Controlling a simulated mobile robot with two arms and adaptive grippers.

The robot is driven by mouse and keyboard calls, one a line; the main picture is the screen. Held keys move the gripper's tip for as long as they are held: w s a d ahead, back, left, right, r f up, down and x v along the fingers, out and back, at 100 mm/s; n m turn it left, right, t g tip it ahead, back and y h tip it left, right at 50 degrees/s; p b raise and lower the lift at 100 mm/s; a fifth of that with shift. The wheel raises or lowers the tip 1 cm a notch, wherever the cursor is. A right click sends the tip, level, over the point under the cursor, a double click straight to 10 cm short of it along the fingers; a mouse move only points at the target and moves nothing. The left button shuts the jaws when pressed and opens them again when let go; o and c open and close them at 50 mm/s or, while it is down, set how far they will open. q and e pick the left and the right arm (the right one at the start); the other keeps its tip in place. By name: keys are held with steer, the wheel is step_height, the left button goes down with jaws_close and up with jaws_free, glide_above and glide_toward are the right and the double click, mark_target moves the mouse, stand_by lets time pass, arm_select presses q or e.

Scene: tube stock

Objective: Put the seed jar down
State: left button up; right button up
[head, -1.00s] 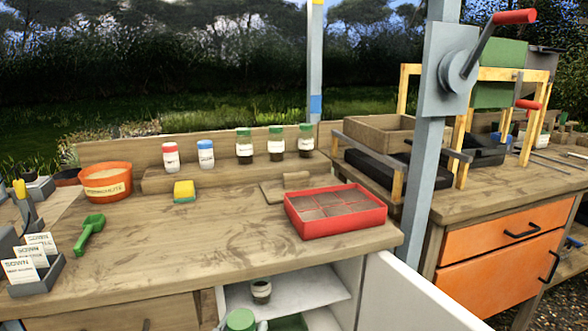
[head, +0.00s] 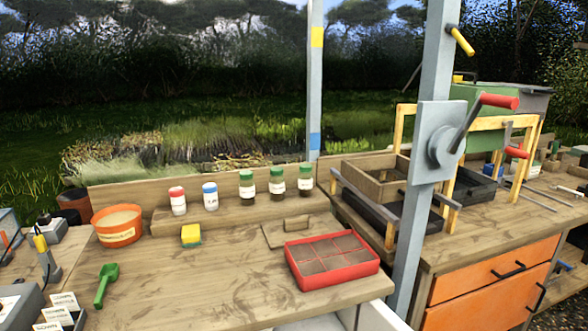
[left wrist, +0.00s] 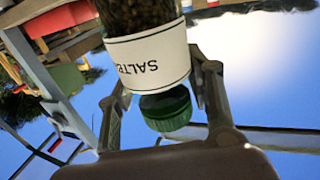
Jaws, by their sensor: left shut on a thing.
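In the left wrist view my left gripper (left wrist: 163,98) is shut on a glass seed jar (left wrist: 150,52). The jar has a green lid (left wrist: 166,108), dark grainy contents and a white label whose lettering begins "SALT" and appears upside down. A finger lies on each side of the jar near its lid, and the jar's far end is cut off by the picture's top edge. Neither gripper shows in the head view. Three similar green-lidded jars (head: 247,186), (head: 277,187), (head: 305,181) stand upright on the raised ledge (head: 235,210) at the back of the bench.
A red-lidded jar (head: 177,200) and a blue-lidded one (head: 210,196) share the ledge. A grey post (head: 425,80) stands at the right.

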arm_select(q)
steer(key=s+f, duration=0.2)
steer(key=s, duration=0.6)
steer(key=shift+f, duration=0.35)
steer(key=shift+w, duration=0.1)
